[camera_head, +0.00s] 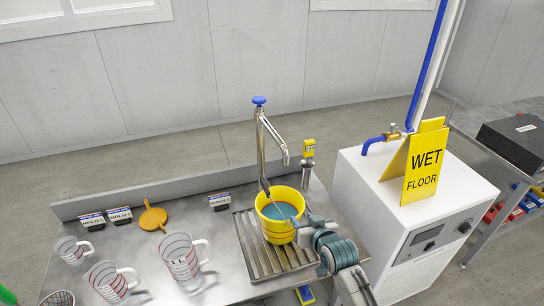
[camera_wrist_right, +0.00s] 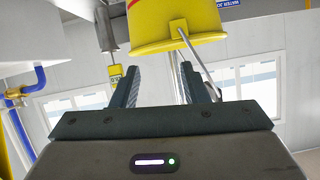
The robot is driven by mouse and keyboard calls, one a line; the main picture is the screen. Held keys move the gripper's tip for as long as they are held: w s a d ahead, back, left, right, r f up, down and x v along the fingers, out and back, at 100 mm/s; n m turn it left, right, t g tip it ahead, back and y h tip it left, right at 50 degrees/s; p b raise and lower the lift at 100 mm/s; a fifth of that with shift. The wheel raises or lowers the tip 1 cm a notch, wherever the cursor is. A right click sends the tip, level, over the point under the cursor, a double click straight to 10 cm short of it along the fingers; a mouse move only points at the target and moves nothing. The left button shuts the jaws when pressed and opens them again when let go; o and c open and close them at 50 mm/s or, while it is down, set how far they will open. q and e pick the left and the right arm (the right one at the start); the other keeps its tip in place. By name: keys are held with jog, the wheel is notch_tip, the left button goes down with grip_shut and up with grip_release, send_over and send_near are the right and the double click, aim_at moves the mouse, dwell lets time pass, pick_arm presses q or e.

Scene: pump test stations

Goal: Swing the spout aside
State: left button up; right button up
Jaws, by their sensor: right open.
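The metal spout (camera_head: 273,128) hangs from an upright pipe with a blue knob (camera_head: 259,101). Its outlet end points down at the back, near the yellow bucket (camera_head: 264,226). The bucket holds blue liquid and stands on a slatted drain grate (camera_head: 246,256). My right gripper (camera_head: 301,226) is at the bucket's right side; contact cannot be told. In the right wrist view, the gripper's fingers (camera_wrist_right: 160,76) stand apart with open space between them. The bucket (camera_wrist_right: 165,35) appears inverted there, with its wire handle (camera_wrist_right: 201,64). My left gripper is not in view.
Several clear measuring jugs (camera_head: 181,257) and an orange lid-like piece (camera_head: 153,218) stand left on the metal bench. A white cabinet (camera_head: 360,195) carrying a yellow wet-floor sign (camera_head: 425,164) stands to the right. A small yellow-topped post (camera_head: 308,148) rises behind the bucket.

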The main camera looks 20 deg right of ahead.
aim_at(281, 140)
jog(key=w+r+t, duration=0.1)
jog(key=r, duration=0.4)
jog(key=w+a+r+t, duration=0.1)
jog(key=w+r+t, duration=0.1)
jog(key=r, duration=0.4)
jog(key=w+r+t, duration=0.1)
jog(key=w+r, duration=0.1)
jog(key=r, duration=0.4)
jog(key=shift+w+a+r+t+y, duration=0.2)
jog(key=shift+t+y, duration=0.2)
jog(key=shift+w+r+m+p, duration=0.2)
jog(key=shift+w+m+p, duration=0.05)
jog(key=shift+m+p, duration=0.1)
jog(key=w+p, duration=0.1)
jog(key=w, duration=0.2)
jog(key=w+p, duration=0.1)
jog(key=w, duration=0.2)
jog(key=w+p, duration=0.1)
jog(key=w, duration=0.2)
jog(key=shift+a, duration=0.4)
jog(key=shift+w+a+f, duration=0.1)
jog(key=shift+w+f, duration=0.05)
jog(key=shift+w, duration=0.4)
grip_shut()
